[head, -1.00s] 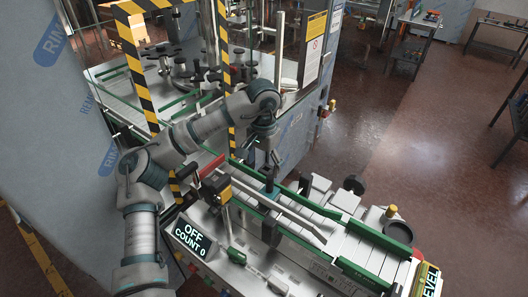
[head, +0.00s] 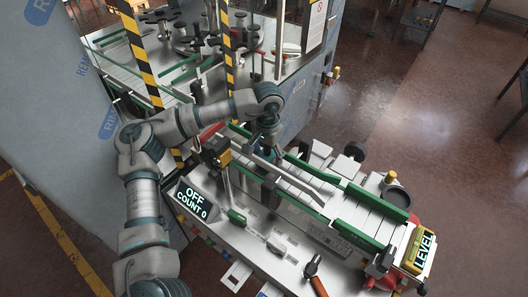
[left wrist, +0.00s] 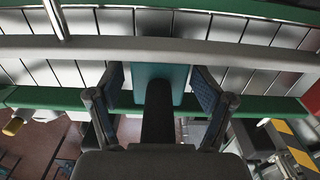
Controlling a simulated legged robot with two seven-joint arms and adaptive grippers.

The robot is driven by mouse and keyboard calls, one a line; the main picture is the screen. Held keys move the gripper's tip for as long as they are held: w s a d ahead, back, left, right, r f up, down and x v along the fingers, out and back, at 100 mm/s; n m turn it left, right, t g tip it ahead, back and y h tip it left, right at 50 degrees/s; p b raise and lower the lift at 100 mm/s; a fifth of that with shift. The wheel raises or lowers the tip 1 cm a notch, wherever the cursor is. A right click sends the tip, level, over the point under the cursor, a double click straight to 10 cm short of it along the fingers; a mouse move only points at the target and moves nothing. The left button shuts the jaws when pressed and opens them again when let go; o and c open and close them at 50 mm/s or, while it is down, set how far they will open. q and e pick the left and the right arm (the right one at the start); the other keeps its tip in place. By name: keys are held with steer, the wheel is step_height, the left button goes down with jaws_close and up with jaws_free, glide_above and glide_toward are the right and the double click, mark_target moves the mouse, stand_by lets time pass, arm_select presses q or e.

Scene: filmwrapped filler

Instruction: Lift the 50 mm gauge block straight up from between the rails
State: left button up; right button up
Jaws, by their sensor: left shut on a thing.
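The gauge block, a teal block (left wrist: 181,78), shows between my left gripper's two fingers in the left wrist view. A dark bar in the foreground hides its middle. My left gripper (left wrist: 160,88) is shut on it, one finger at each side. In the head view my left gripper (head: 267,152) is down at the conveyor, between the grey rail (head: 285,180) and the green rail (head: 314,168). The block is mostly hidden there. I cannot tell whether its underside touches the slats. My right gripper is not in view.
A small yellow-and-black sensor (head: 216,151) stands on a post left of the gripper. The display panel (head: 193,201) reads OFF, COUNT 0. A striped post (head: 229,60) and the machine cabinet stand behind. The conveyor slats (head: 370,215) to the right are clear.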

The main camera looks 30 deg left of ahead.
arm_select(q)
steer(key=shift+d+r, duration=0.2)
steer(key=shift+d, duration=0.6)
steer(key=c, duration=0.8)
steer(key=shift+d, duration=0.15)
steer(key=c, duration=0.3)
steer(key=o, duration=0.6)
steer(key=shift+r, duration=0.1)
steer(key=shift+c, duration=0.2)
steer(key=c, duration=0.4)
steer(key=shift+a, duration=0.45)
steer(key=shift+c, duration=0.7)
steer(key=shift+a, duration=0.55)
steer(key=shift+d+r+p, duration=0.35)
steer(key=shift+d+p, duration=0.05)
steer(key=shift+d, duration=0.25)
steer(key=shift+r, duration=0.1)
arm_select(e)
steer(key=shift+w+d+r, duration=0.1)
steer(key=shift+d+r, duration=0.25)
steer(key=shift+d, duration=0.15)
